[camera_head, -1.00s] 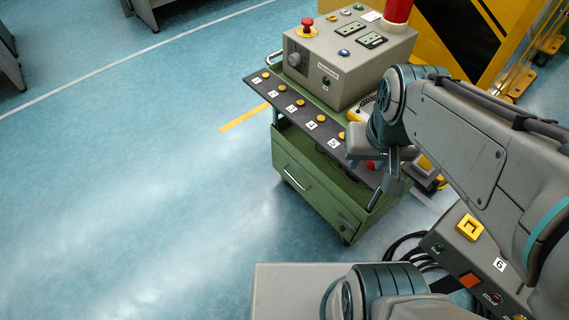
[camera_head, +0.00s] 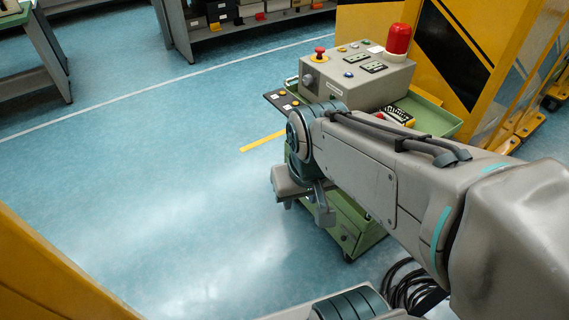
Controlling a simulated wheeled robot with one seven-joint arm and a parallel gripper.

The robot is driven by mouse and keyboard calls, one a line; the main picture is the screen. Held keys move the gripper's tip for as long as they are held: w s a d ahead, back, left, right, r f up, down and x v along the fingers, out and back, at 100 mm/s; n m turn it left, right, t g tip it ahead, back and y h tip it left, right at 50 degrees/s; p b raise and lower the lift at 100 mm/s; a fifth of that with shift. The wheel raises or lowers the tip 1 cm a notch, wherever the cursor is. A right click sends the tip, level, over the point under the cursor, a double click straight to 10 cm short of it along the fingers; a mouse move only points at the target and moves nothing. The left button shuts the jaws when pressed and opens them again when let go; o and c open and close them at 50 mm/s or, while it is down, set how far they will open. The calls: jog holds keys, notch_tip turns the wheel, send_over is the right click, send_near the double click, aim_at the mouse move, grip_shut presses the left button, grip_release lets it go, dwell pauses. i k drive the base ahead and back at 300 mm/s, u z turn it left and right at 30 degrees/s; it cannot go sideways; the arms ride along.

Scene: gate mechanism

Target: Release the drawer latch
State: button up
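The green drawer cart (camera_head: 348,232) stands right of the middle of the picture. My arm crosses in front of it and hides most of its drawer front, including the handle. I cannot make out the drawer latch. My gripper (camera_head: 306,207) hangs at the cart's left front side, in front of the drawer area in the picture. Its finger parts point down, and nothing is visibly held. The view is too small and angled to tell the finger gap or whether it touches the cart.
A grey control box (camera_head: 352,76) with a red emergency button (camera_head: 319,52) and a red beacon (camera_head: 398,38) sits on the cart. Black cables (camera_head: 405,288) lie at lower right. Yellow panels stand at right and lower left. The blue floor left of the cart is clear.

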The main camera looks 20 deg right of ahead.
aim_at(343, 237)
jog(key=u, duration=0.05)
jog(key=i, duration=0.7)
jog(key=z, duration=0.65)
jog(key=i, duration=0.45)
jog(key=u, duration=0.9)
jog(key=k, duration=0.9)
jog(key=z, duration=0.8)
